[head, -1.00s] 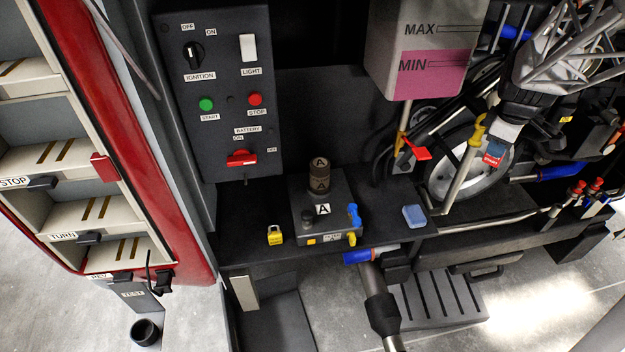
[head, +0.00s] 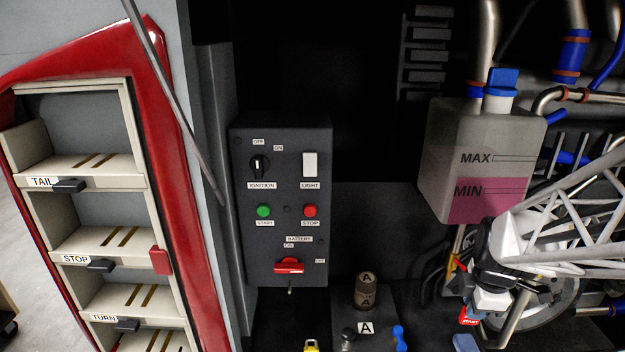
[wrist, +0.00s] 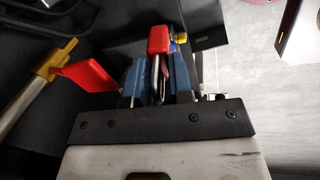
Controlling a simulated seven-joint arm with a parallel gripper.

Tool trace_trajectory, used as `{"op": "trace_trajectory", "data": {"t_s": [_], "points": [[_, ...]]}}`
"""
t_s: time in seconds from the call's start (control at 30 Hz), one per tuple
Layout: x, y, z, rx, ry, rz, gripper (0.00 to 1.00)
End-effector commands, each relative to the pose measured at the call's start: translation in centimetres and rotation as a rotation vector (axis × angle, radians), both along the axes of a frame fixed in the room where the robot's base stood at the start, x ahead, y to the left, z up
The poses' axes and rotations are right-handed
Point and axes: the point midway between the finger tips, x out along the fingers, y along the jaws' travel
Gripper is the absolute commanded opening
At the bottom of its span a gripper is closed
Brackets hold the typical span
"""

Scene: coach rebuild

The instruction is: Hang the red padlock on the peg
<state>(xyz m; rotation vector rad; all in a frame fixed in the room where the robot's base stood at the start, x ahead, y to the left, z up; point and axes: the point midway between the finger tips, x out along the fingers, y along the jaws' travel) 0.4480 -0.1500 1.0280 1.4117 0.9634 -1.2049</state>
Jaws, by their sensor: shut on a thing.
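The red padlock (wrist: 158,40) is between the blue fingers of my gripper (wrist: 158,78) in the wrist view, its red body at the tips and its metal shackle between the fingers. In the head view my gripper (head: 470,312) is at the lower right, in front of the wheel and below the tank, with a small red part at its tip. A short peg-like stub (head: 290,291) sticks out below the red battery switch on the dark control panel, left of my gripper and apart from it. I cannot tell for sure that it is the peg.
The control panel (head: 281,225) stands left of centre. The tank marked MAX and MIN (head: 450,150) hangs above my gripper. A brown jar (head: 366,290), a blue-handled valve (head: 398,338) and a yellow padlock (head: 311,346) are low in view. A red lever (wrist: 85,72) is beside my gripper.

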Motion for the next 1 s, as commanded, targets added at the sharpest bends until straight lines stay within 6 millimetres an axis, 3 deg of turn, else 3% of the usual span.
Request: {"op": "trace_trajectory", "data": {"t_s": [1.0], "points": [[1.9,13.7,-10.0,-0.001,0.002,0.16,0.0]]}}
